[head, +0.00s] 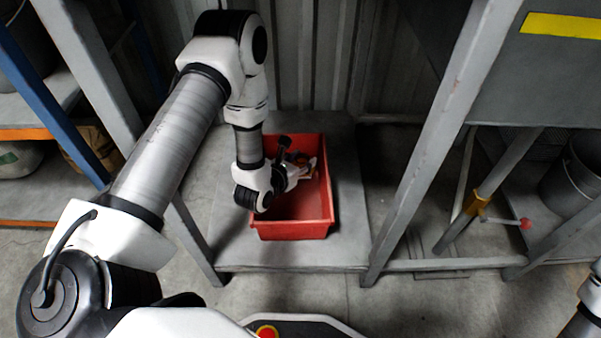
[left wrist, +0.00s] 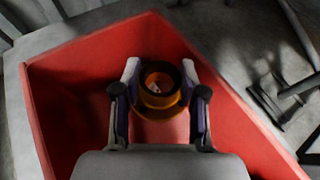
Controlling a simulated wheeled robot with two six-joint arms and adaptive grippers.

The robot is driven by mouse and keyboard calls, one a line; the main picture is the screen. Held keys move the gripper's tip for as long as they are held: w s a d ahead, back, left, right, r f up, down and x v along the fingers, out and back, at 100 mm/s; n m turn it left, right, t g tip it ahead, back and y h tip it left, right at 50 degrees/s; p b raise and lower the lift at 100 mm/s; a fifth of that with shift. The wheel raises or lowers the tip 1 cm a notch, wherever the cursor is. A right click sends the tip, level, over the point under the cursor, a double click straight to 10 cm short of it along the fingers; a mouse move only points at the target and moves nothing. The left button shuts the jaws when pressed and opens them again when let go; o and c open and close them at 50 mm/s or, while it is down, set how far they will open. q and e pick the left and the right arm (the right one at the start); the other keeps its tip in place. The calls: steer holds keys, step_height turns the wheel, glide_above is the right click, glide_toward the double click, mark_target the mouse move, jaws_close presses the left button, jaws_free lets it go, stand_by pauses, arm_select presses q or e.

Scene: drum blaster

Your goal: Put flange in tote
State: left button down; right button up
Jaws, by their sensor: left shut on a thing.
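The red tote (head: 292,230) stands on a grey platform in the head view; its walls also show around the gripper in the left wrist view (left wrist: 62,100). My left gripper (head: 303,168) is over the tote's opening, pointing in. In the left wrist view, my left gripper (left wrist: 160,80) is shut on the flange (left wrist: 160,100), an orange-brown ring with a dark centre hole. The flange is between the two fingers, with the tote's inside beyond it. How high it is above the tote floor I cannot tell. My right gripper is out of view.
The grey platform (head: 240,240) has grey metal posts at its front corners (head: 372,262). A corrugated wall is behind it. On the right are a grey bucket (head: 570,185) and a lever with a red knob (head: 525,223). On the left is a blue-post shelf (head: 50,95).

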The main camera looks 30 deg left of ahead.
arm_select(q)
step_height(320, 180, down, 4)
steer(key=shift+r+b, duration=0.15)
steer(key=shift+b, duration=0.7)
steer(key=shift+f+b, duration=0.55)
steer(key=shift+f, duration=0.05)
steer(key=c, duration=0.7)
jaws_free()
steer(key=shift+o, duration=0.3)
steer(key=shift+r, duration=0.15)
steer(key=shift+r+p, duration=0.4)
steer(key=shift+p, duration=0.15)
steer(key=shift+s+r+p, duration=0.95)
steer(key=shift+s+p, duration=0.25)
steer(key=shift+s, duration=0.05)
steer(key=p+v, duration=0.3)
steer(key=v, duration=0.6)
steer(key=shift+s+f+p, duration=0.2)
steer(key=shift+f+p, duration=0.05)
steer(key=shift+p, duration=0.05)
